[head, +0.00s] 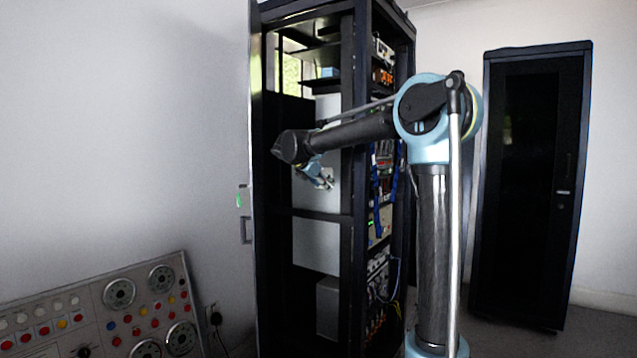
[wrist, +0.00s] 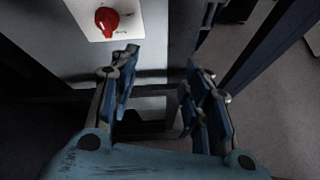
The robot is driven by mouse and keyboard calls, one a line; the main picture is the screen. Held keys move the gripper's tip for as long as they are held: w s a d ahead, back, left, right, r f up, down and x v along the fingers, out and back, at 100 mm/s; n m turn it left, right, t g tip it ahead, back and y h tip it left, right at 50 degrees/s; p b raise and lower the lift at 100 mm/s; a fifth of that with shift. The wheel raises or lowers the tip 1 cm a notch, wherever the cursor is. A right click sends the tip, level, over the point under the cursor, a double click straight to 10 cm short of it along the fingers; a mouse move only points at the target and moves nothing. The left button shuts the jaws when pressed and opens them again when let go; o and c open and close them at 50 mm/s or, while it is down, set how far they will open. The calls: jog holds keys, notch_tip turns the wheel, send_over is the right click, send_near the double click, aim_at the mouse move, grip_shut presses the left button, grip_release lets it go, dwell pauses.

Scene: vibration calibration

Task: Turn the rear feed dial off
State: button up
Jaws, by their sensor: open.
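The dial (wrist: 106,19) is a red knob on a white plate (wrist: 129,33) in the upper left of the wrist view. Small dark marks stand around it, too small to read. My gripper (wrist: 160,70) is open and empty in the wrist view, its fingers apart. The dial lies beyond and to the left of the fingertips, with no contact visible. In the head view my gripper (head: 322,178) is inside the open rack, in front of a light panel. The dial cannot be made out in the head view.
The black open rack (head: 352,235) has posts and shelves close around my gripper, with cables and devices on its right side. A closed black cabinet (head: 530,190) stands at right. A sloped control panel (head: 90,300) with buttons and gauges is at lower left.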

jog(key=w+a+r+n+t, duration=0.2)
jog(key=w+a+r+n, duration=0.1)
jog(key=a, duration=0.3)
jog(key=x, duration=0.7)
jog(key=shift+w+d+h, duration=0.25)
jog(key=shift+d+h, duration=0.15)
jog(key=shift+d, duration=0.1)
jog(key=shift+r, duration=0.1)
jog(key=c, duration=1)
